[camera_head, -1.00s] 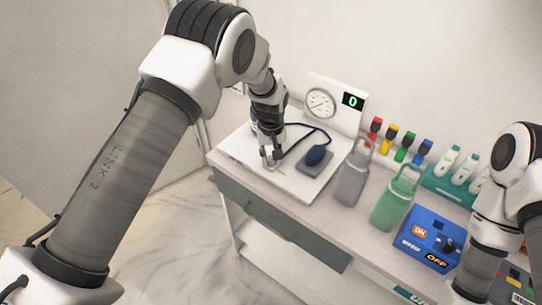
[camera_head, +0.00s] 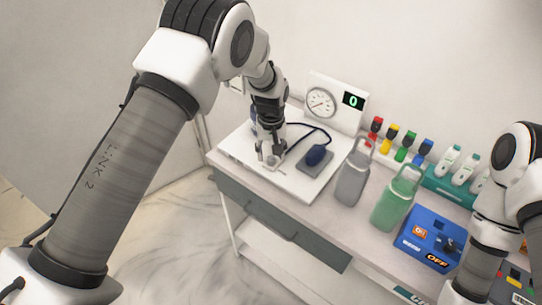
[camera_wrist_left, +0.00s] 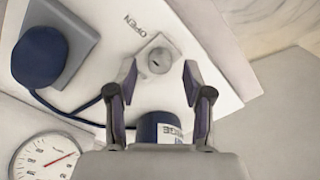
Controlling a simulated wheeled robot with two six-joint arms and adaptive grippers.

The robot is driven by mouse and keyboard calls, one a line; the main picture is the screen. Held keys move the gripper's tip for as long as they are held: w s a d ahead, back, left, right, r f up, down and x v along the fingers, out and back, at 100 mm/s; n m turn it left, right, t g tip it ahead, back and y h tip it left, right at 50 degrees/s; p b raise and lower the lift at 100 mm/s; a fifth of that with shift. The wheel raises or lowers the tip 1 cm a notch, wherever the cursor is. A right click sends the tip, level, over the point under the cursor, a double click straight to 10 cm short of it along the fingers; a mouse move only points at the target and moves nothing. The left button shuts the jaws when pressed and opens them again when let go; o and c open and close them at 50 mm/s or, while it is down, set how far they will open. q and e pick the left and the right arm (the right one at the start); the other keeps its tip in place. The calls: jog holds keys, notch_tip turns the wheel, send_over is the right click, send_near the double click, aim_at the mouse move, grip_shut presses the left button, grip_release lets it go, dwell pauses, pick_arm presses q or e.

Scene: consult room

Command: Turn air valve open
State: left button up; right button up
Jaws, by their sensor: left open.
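The air valve (camera_wrist_left: 159,60) is a small round metal knob on a light square plate, with the word OPEN printed beside it. It sits on the white board (camera_head: 308,187) on the cart top. In the left wrist view my left gripper (camera_wrist_left: 160,82) is open, its two fingers on either side of the valve and apart from it. In the head view the left gripper (camera_head: 270,160) is low over the board and hides most of the valve. My right gripper is not in view; only part of my right arm shows.
A dark blue bulb (camera_head: 318,155) with a tube lies right of the left gripper. A gauge (camera_head: 321,102) and a display reading 0 (camera_head: 352,100) stand behind.

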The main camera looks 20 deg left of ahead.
aim_at(271, 158)
pick_arm(q)
notch_tip(271, 158, up, 10)
dwell(0.6)
